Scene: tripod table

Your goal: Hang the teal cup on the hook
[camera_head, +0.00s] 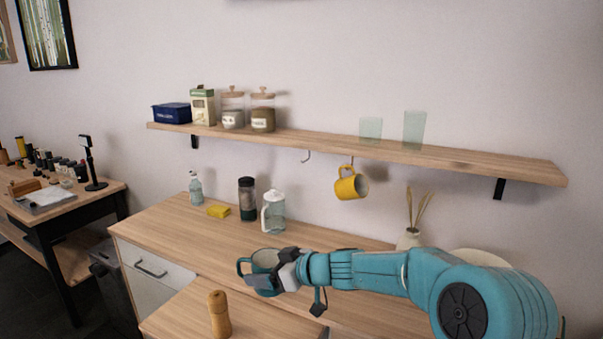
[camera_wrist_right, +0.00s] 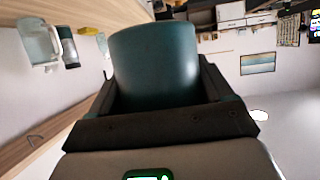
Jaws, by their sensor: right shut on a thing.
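The teal cup (camera_head: 264,258) is in my right gripper (camera_head: 282,272), above the wooden counter in the head view. Its handle points left, away from the gripper. In the right wrist view the cup (camera_wrist_right: 155,65) fills the space between the two fingers (camera_wrist_right: 160,95), and its handle is hidden there. An empty metal hook (camera_head: 306,157) hangs under the wall shelf. A yellow mug (camera_head: 351,186) hangs by its handle from another hook to the right. My left gripper is not in view.
On the counter (camera_head: 170,240) stand a glass pitcher (camera_head: 274,212), a dark grinder (camera_head: 247,199), a yellow sponge (camera_head: 218,211) and a soap bottle (camera_head: 196,188). A wooden mill (camera_head: 219,315) stands in front.

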